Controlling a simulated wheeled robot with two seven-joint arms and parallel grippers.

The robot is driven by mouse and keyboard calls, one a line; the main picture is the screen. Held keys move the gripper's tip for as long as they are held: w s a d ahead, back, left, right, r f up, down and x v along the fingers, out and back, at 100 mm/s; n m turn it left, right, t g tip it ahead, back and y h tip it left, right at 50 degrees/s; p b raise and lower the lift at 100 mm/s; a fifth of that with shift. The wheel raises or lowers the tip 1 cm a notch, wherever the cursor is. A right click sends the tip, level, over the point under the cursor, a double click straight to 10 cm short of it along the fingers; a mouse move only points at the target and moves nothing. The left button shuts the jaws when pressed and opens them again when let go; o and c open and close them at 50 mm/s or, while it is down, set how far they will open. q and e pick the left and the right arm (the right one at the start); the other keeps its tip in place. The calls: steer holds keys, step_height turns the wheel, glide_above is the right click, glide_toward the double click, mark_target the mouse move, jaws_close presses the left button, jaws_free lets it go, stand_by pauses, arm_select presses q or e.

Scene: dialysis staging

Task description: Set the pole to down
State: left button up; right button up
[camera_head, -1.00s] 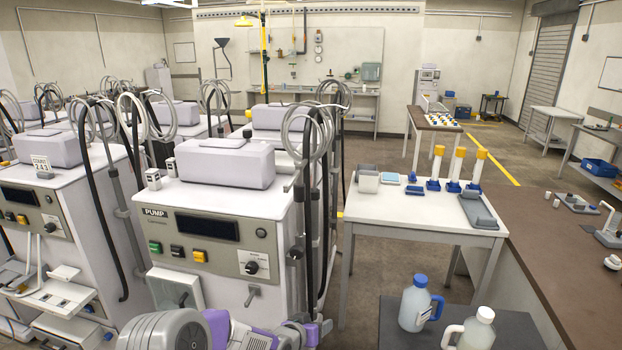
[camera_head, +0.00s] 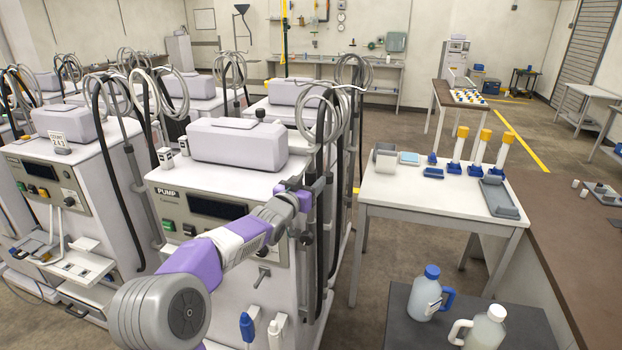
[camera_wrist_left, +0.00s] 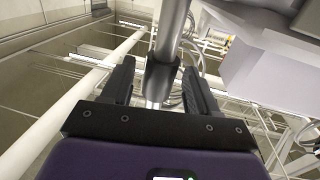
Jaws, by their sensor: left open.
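The grey pole (camera_wrist_left: 171,32) runs up through the left wrist view, with a dark collar (camera_wrist_left: 161,78) and a thinner bright shaft below it. In the head view, the pole stands at the right front corner of the pump machine (camera_head: 207,180), largely hidden by my arm and the dark hoses.
Coiled hoses (camera_head: 318,115) and dark hoses (camera_head: 322,230) hang close to the gripper. A white table (camera_head: 420,196) with trays and yellow-capped cylinders stands to the right. Jugs (camera_head: 424,294) stand on a dark surface at front right. Floor shows between machine and table.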

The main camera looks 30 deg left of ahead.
arm_select(q)
steer(key=shift+w, duration=0.75)
steer(key=shift+c, duration=0.3)
jaws_close()
